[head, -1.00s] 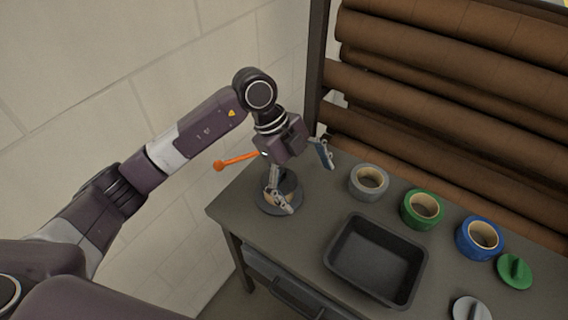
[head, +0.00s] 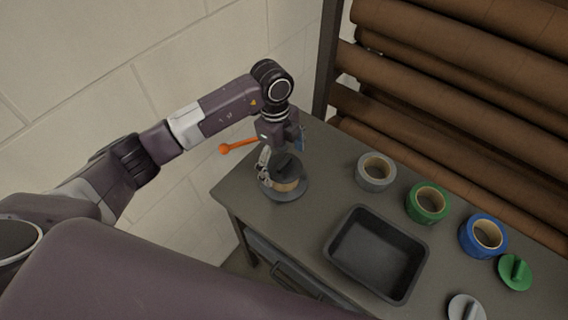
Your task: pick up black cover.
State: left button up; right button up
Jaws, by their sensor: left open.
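A dark round holder (head: 296,191) stands at the left end of the grey table, with a tan roll (head: 286,185) on it. A black cover (head: 289,168) sits on top of the roll, partly hidden by my gripper. My left gripper (head: 282,161) is open and pointing down, right at the cover, with one finger on the left side of it. The other finger is mostly hidden, so I cannot tell whether the fingers touch the cover. My right gripper is not in view.
An orange rod (head: 239,146) sticks out left behind the gripper. A black tray (head: 333,254) stands to the right. Grey (head: 361,177), green (head: 412,205) and blue (head: 466,238) tape rolls line the back, with green (head: 515,273) and grey (head: 467,309) covers beyond.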

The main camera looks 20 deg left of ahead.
pick_arm(q)
jog(key=c, duration=1.2)
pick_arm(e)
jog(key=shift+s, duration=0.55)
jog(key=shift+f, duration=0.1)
pick_arm(q)
jog(key=shift+w+r, duration=0.1)
jog(key=shift+r, duration=0.5)
notch_tip(320, 180, up, 13)
jog(key=b, duration=0.3)
notch_tip(320, 180, up, 5)
send_over(284, 161)
notch_tip(284, 161, up, 6)
jog(key=p, duration=0.4)
jog(key=shift+f, duration=0.1)
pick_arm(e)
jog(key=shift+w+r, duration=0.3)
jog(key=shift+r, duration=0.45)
